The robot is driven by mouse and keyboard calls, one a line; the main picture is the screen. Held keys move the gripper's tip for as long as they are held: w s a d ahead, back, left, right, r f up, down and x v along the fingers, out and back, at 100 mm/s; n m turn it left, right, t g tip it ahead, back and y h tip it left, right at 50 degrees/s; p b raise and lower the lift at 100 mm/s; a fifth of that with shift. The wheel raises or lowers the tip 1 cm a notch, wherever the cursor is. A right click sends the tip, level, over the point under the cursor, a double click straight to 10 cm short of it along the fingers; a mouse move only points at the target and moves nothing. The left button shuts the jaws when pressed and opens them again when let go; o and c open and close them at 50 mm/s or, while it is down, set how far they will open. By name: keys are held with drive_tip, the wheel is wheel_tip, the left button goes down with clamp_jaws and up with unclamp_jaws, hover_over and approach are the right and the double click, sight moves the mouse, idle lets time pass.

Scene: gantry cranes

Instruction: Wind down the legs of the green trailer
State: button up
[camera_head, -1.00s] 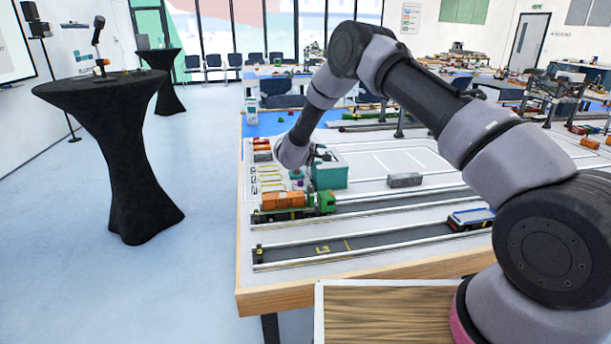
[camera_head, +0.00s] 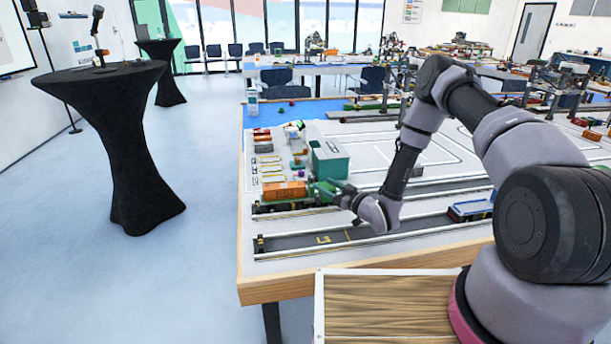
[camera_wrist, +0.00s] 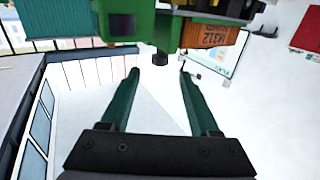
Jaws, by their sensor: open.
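An orange container (camera_head: 285,190) stands on a dark vehicle bed at the left of the near lanes, with green vehicle parts at its right end. In the wrist view, a green vehicle body (camera_wrist: 148,22) fills the top, upside down, with a small dark round part (camera_wrist: 160,58) sticking out. The orange container shows there too (camera_wrist: 214,35). My gripper (camera_wrist: 160,75) is open, its two green fingers apart with nothing between them. The dark part is just beyond the fingertips. In the head view my gripper (camera_head: 333,190) is low beside the green end. I cannot make out the trailer legs.
A teal box-shaped block (camera_head: 328,160) stands just behind my gripper. A blue and white vehicle (camera_head: 470,210) is in the lane to the right. The near lane marked L3 (camera_head: 325,240) is clear at its left end. A black tall table (camera_head: 110,80) stands far left.

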sight(309, 176)
drive_tip(key=x, duration=1)
drive_tip(key=shift+w+a+f, duration=0.1)
drive_tip(key=shift+w+a, duration=0.05)
drive_tip(key=shift+w, duration=0.05)
clamp_jaws()
